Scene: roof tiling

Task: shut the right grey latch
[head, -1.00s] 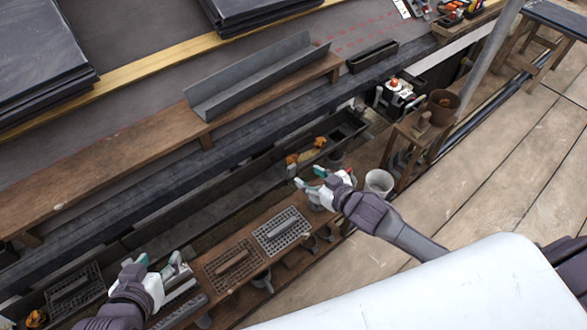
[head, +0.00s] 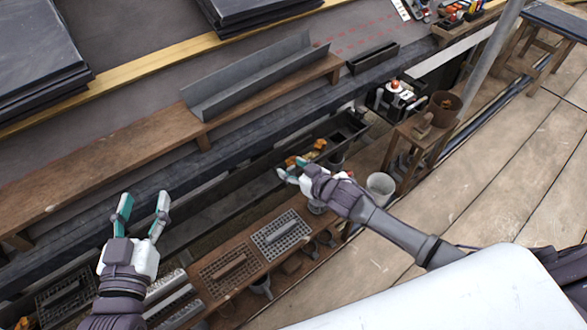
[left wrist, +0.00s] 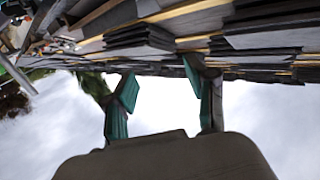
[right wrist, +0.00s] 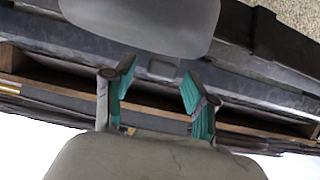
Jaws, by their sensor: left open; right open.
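I cannot pick out the right grey latch with certainty in any view. The dark gutter (head: 262,172) runs diagonally along the roof edge, with orange leaves (head: 320,143) in it. My right gripper (head: 291,168) is open and empty, over the gutter beside the leaves. In the right wrist view its open fingers (right wrist: 157,80) stand before dark boards, and a smooth grey rounded shape above them is unclear. My left gripper (head: 143,205) is open and empty at the lower left, fingers pointing up the picture. The left wrist view shows its open fingers (left wrist: 160,85) against sky.
A wooden bench (head: 228,268) with metal grates lies below the grippers. A grey metal channel (head: 255,80) rests on the plank above. Floorboards (head: 530,170) at right are clear.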

